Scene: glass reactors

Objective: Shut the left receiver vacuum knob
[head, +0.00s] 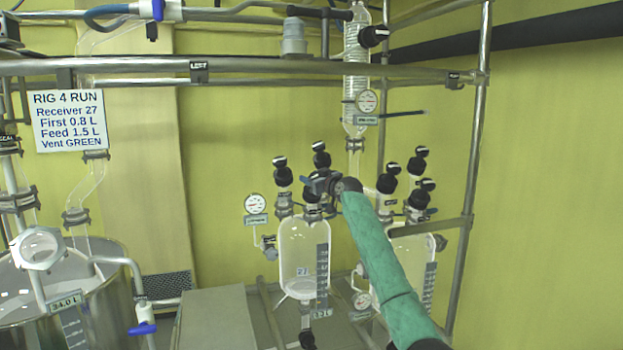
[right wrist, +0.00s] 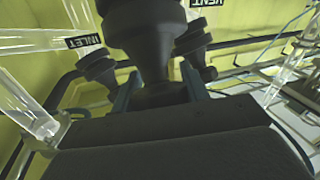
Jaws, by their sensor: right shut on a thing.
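The left receiver (head: 297,262) is a clear glass vessel with a number plate and a scale strip, hanging upright. Black knobs stand on its top: one at the left (head: 282,175), one behind (head: 320,158), and one at the front. My right gripper (head: 318,185) is at the front one, partly covering it. In the right wrist view my right gripper (right wrist: 156,90) is shut on this black knob (right wrist: 148,45), a finger on each side. Its label is hidden. The neighbouring knobs carry INLET (right wrist: 84,42) and VENT labels. My left gripper is out of view.
A right receiver (head: 415,255) with several black knobs stands partly behind my right arm. A round gauge (head: 256,204) is left of the left receiver. A sign (head: 69,121) reads Receiver 27, Vent GREEN.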

